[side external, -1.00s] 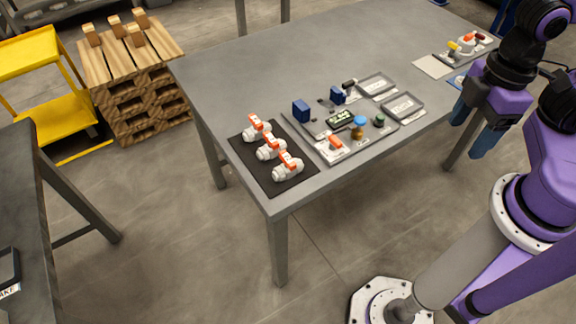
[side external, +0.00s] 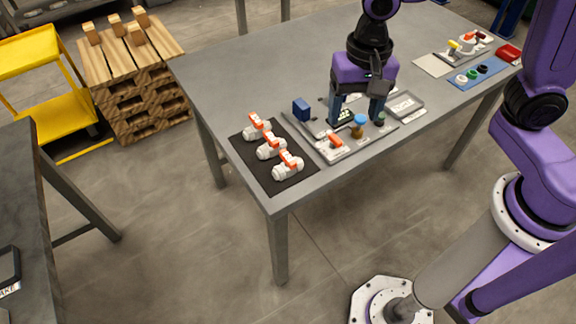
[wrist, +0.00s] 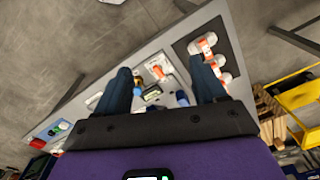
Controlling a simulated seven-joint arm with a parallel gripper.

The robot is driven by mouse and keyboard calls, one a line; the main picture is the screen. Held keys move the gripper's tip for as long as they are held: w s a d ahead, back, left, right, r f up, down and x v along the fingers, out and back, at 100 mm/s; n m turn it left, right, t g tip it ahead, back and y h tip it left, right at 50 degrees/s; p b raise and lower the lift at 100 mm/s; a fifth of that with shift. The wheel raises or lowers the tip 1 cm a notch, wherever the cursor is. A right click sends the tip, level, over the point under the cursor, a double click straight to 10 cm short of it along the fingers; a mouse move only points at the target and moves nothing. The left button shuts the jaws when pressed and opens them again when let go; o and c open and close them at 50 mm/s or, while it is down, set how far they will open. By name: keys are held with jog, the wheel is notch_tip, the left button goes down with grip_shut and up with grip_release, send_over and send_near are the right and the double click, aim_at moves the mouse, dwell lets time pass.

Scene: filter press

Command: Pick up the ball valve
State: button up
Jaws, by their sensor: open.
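Three white ball valves with orange handles stand in a row on a black mat (side external: 281,188) at the table's near left corner: a back one (side external: 257,128), a middle one (side external: 270,149) and a front one (side external: 288,166). In the wrist view the valves (wrist: 208,46) show at upper right, beyond the right finger. My gripper (side external: 357,114) is open and empty. Its two dark blue fingers point down over the grey panel, right of the mat. In the wrist view the gripper (wrist: 160,68) has its fingers spread wide.
A blue strip (side external: 483,74) lies at the far right. The table's back left is clear.

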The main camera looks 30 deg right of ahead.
jog(key=w+a+f+m, duration=0.5)
jog(key=w+a+m, duration=0.2)
jog(key=w+m, duration=0.5)
jog(key=m, duration=0.1)
send_near(289, 156)
notch_tip(289, 156, down, 6)
jog(key=shift+s+f, duration=0.1)
jog(key=shift+s, duration=0.05)
jog(key=shift+a+f, duration=0.1)
jog(key=shift+f, duration=2.85)
jog(key=c, duration=0.8)
